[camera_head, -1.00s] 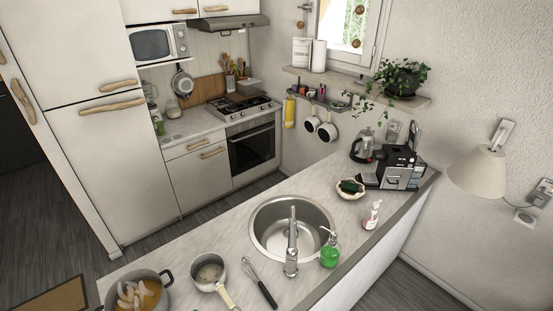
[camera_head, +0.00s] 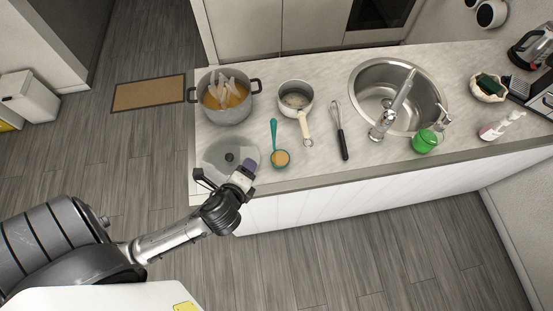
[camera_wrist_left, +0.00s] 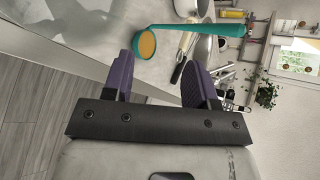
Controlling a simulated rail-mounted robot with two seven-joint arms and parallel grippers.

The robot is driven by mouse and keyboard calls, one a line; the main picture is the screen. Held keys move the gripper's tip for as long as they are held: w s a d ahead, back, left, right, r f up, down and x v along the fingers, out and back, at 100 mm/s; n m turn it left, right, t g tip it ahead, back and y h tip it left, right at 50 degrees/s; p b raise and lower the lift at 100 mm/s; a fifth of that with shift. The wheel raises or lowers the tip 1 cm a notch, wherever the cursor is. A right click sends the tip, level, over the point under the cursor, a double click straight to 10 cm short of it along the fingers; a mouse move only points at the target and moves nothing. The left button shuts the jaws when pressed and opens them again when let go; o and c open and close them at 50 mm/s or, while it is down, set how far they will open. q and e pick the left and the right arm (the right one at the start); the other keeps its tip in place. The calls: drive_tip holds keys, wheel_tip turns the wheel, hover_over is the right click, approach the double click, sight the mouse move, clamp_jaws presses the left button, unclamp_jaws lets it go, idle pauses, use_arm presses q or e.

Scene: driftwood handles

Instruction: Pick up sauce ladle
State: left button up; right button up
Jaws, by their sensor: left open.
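The sauce ladle (camera_head: 274,134) has a teal handle and a small bowl with orange-brown sauce. It lies on the counter near the front edge, with its bowl toward me and its handle pointing away. In the left wrist view, the ladle (camera_wrist_left: 197,29) shows just beyond the fingers, its bowl above the gap between them. My left gripper (camera_head: 248,167) is open and empty, at the counter's front edge just left of the ladle bowl and apart from it. Its purple fingers (camera_wrist_left: 160,80) stand spread in the wrist view. My right gripper is not in view.
A glass lid (camera_head: 219,155) lies left of the ladle, partly behind my gripper. A pot of soup (camera_head: 226,115), a saucepan (camera_head: 295,97) and a whisk (camera_head: 340,135) are close by. The sink (camera_head: 375,78) and green soap bottle (camera_head: 424,142) are farther right.

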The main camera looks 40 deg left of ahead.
sight(272, 137)
use_arm(q)
drive_tip(key=w+f+m+t+b, duration=0.1)
drive_tip(key=w+m+t+b, duration=0.1)
drive_tip(key=m, duration=0.3)
drive_tip(key=w+a+f+m+t+b, duration=0.1)
drive_tip(key=w+m+t+b, duration=0.1)
drive_tip(key=w+m, duration=0.2)
drive_tip(key=w+m+t+b, duration=0.2)
drive_tip(key=w+m, duration=0.3)
drive_tip(key=shift+w+a+f+m, duration=0.1)
drive_tip(key=shift+a+f+m, duration=0.2)
drive_tip(key=shift+a+f, duration=0.1)
drive_tip(key=shift+x, duration=3.2)
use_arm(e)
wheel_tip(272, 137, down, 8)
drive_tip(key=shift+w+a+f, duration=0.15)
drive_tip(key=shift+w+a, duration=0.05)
use_arm(q)
drive_tip(key=shift+a, duration=0.15)
drive_tip(key=shift+c, duration=0.5)
drive_tip(key=shift+r, duration=0.1)
clamp_jaws()
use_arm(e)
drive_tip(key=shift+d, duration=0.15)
